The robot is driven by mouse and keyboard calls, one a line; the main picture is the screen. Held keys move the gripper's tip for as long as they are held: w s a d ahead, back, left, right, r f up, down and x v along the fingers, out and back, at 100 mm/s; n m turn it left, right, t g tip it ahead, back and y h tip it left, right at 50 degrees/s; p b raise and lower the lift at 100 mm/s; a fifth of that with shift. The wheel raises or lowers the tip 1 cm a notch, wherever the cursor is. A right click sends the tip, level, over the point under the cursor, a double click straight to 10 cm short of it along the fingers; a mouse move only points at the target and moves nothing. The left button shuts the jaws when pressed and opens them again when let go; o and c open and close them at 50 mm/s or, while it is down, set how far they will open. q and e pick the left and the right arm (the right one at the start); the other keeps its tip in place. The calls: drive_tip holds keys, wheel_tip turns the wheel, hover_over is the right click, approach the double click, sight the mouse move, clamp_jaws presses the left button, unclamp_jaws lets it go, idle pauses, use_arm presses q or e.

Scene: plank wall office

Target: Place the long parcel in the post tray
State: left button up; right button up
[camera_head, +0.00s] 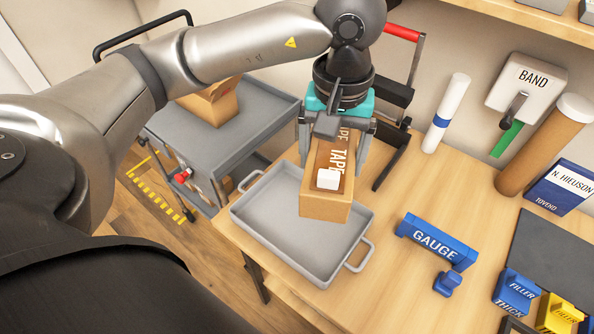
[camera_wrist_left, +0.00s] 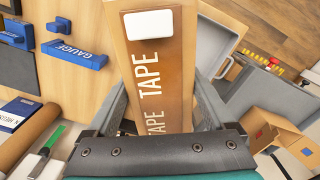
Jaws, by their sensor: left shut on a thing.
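The long parcel (camera_head: 326,205) is a brown cardboard box with TAPE lettering and a white label. My left gripper (camera_head: 338,135) is shut on it, with a finger on each side. In the left wrist view the parcel (camera_wrist_left: 158,75) fills the middle between the fingers. The post tray (camera_head: 270,246) is a grey metal tray with two handles on the desk's near left part. The parcel's near end shows over the tray in the head view, and whether it touches the tray I cannot tell. In the wrist view part of the tray (camera_wrist_left: 212,45) shows beside the parcel. My right gripper is not in view.
A blue gauge block (camera_head: 435,241) and a small blue piece (camera_head: 447,283) lie right of the tray on the wooden desk (camera_head: 395,290). A grey cart (camera_head: 262,112) with an open carton (camera_head: 213,102) stands left. Tubes and a dark mat (camera_head: 550,248) are at right.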

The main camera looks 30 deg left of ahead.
use_arm(q)
drive_tip(key=shift+a+f+n, duration=0.15)
drive_tip(key=shift+a+n, duration=0.15)
drive_tip(key=shift+n, duration=0.8)
drive_tip(key=n, duration=0.3)
drive_tip(key=shift+a+f+n, duration=0.2)
drive_tip(key=shift+a+n, duration=0.1)
drive_tip(key=shift+a, duration=0.05)
drive_tip(key=n, duration=0.3)
drive_tip(key=shift+w+a+f+b, duration=0.1)
drive_tip(key=shift+a+f+b, duration=0.05)
drive_tip(key=shift+a+b, duration=0.2)
drive_tip(key=n, duration=0.3)
drive_tip(key=shift+a+f+n, duration=0.2)
drive_tip(key=shift+a+n, duration=0.05)
drive_tip(key=shift+n, duration=0.05)
drive_tip(key=b, duration=0.3)
approach(312, 228)
drive_tip(key=shift+f+b, duration=0.45)
drive_tip(key=shift+f, duration=2.2)
